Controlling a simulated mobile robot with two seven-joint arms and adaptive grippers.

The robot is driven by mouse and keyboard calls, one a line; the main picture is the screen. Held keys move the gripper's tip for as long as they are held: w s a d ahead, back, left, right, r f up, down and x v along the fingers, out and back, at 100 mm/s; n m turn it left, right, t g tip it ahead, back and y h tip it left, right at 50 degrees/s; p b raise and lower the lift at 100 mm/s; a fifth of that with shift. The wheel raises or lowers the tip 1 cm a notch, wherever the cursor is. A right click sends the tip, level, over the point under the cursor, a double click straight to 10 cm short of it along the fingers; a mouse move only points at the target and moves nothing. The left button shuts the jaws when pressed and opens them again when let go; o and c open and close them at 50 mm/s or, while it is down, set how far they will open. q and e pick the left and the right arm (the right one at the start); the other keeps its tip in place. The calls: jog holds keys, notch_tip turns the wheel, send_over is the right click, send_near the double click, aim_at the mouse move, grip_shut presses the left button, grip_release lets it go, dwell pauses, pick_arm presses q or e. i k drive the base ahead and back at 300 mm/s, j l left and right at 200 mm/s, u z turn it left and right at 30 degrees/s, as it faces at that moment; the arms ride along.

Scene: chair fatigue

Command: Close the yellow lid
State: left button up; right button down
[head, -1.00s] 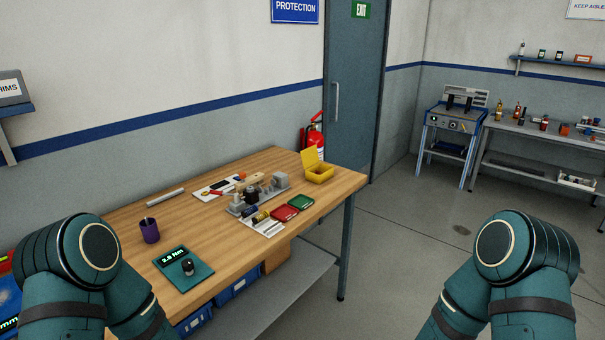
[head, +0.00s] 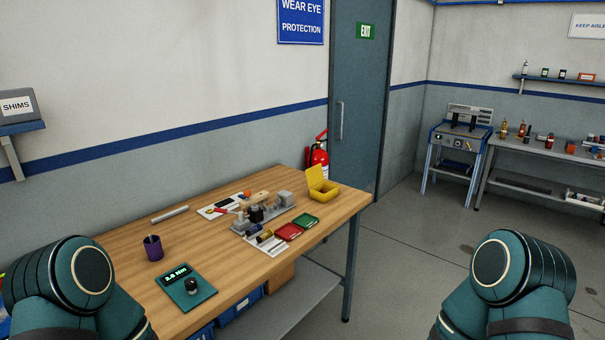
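A small yellow box (head: 324,193) stands near the far right corner of the wooden workbench in the head view. Its yellow lid (head: 317,176) is open and stands up at the back left side of the box. Only the upper parts of my two arms show, at the lower left and lower right. Neither gripper is in view. The box is well beyond both visible arm parts.
Floor (head: 405,260) to the right is clear.

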aim_at(315, 175)
jog(key=l+u, duration=0.1)
jog(key=u, duration=0.25)
jog(key=i+l+u, duration=0.1)
jog(key=u, duration=0.3)
jog(key=l+u, duration=0.2)
jog(key=u, duration=0.15)
jog(key=l+u, duration=0.3)
jog(key=l, duration=0.15)
jog(key=l+u, duration=0.25)
jog(key=l, duration=0.25)
jog(key=l+u, duration=0.1)
jog(key=l, duration=0.4)
jog(key=k+l+u, duration=0.1)
jog(key=l, duration=0.4)
jog(key=k+l+u, duration=0.1)
jog(key=l, duration=0.35)
jog(key=k+l+u, duration=0.1)
jog(key=l, duration=0.4)
